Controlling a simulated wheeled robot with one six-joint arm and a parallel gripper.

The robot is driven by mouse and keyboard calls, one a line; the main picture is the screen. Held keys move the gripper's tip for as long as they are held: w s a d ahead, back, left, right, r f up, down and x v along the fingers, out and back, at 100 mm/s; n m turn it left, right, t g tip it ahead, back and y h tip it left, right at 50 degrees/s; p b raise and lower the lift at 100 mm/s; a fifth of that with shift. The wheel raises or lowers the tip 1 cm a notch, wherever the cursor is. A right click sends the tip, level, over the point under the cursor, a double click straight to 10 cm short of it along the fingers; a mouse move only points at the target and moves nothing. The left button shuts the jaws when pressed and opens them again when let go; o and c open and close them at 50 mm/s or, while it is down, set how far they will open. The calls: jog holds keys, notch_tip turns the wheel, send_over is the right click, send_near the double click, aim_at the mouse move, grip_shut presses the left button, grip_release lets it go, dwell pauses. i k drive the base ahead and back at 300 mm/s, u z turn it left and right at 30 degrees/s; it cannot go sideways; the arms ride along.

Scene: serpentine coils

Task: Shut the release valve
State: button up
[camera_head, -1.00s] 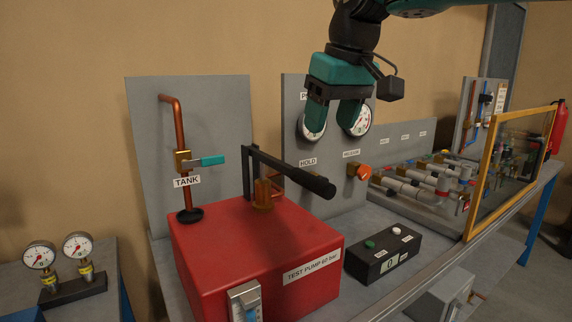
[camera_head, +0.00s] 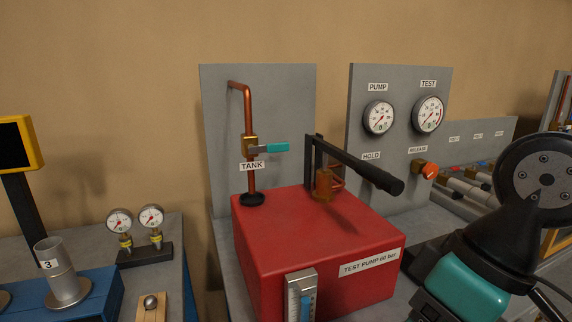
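The release valve (camera_head: 428,171) has an orange-red round knob on a brass body. It sticks out of the grey gauge panel (camera_head: 398,148) just under the RELEASE label (camera_head: 418,149). Nothing touches it, and I cannot tell from its look whether it is open or shut. My gripper (camera_head: 466,290) shows only in part at the lower right, as a teal body with black parts, below and to the right of the valve. Its fingertips are out of sight, so its opening and anything in it are hidden.
The red test pump (camera_head: 290,250) stands left of the valve, its black lever (camera_head: 360,167) reaching towards it. A teal-handled TANK valve (camera_head: 265,148) is behind the pump. PUMP (camera_head: 378,117) and TEST (camera_head: 428,114) gauges are above. Loose gauges (camera_head: 135,228) stand on the left bench.

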aim_at(430, 170)
jog(key=z, duration=0.45)
jog(key=i, duration=0.9)
jog(key=z, duration=0.15)
